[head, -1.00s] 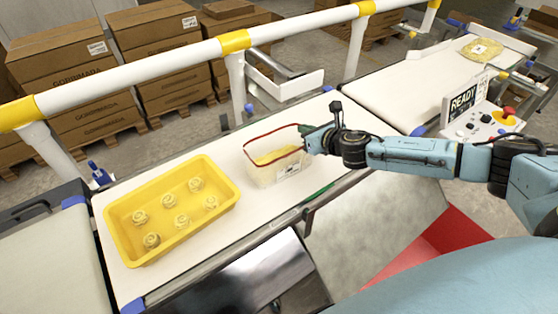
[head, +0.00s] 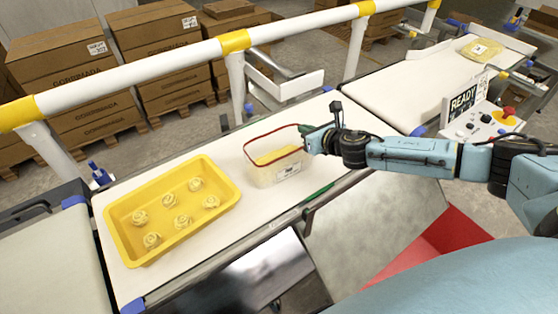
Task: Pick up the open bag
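The open bag (head: 263,177) is clear, with a red rim, a white label and yellow contents. It stands upright on the white belt, right of the yellow tray. My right gripper (head: 307,140) comes in from the right and is at the bag's right upper edge, seeming to touch it. The fingers are small and dark against the bag, so I cannot tell whether they are closed on the rim. My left gripper is not in view.
A yellow tray (head: 125,239) with several pale yellow nests sits on the belt (head: 219,223) to the left. A white and yellow rail (head: 145,68) runs behind. A control box (head: 478,123) reading READY is at the right. A flat yellow pack (head: 481,49) lies on the far belt.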

